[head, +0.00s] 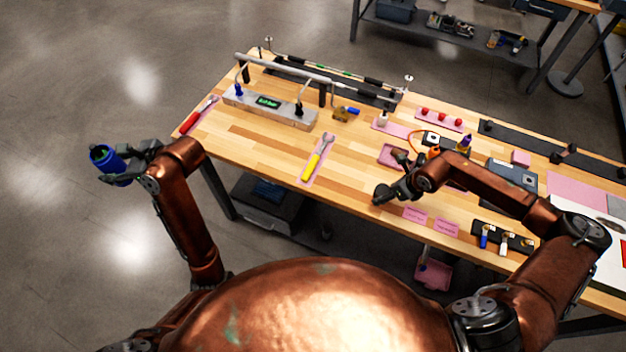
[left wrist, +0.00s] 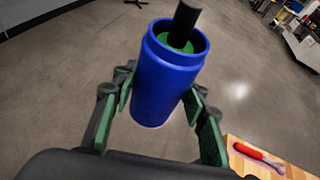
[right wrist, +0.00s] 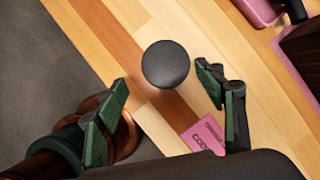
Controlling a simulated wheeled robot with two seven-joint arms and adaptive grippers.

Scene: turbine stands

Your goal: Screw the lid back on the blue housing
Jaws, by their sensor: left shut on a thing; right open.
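The blue housing (head: 104,160) is in my left gripper (head: 118,170), held over the floor left of the bench. In the left wrist view the blue housing (left wrist: 166,88) is roughly upright with its top open. A black rod (left wrist: 184,24) stands up out of it, with green inside. My right gripper (head: 388,192) is open above the bench's front edge. In the right wrist view a round black disc (right wrist: 165,64), which looks like the lid, lies between the spread fingers, apart from both. In the head view the fingers mostly hide it.
The wooden bench (head: 265,148) carries a yellow-handled tool (head: 313,163), a red-handled tool (head: 195,117) and a grey fixture with a display (head: 268,103). Pink labels (head: 415,215) and a black holder with small items (head: 502,238) lie right of my right gripper. The bench centre is fairly clear.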

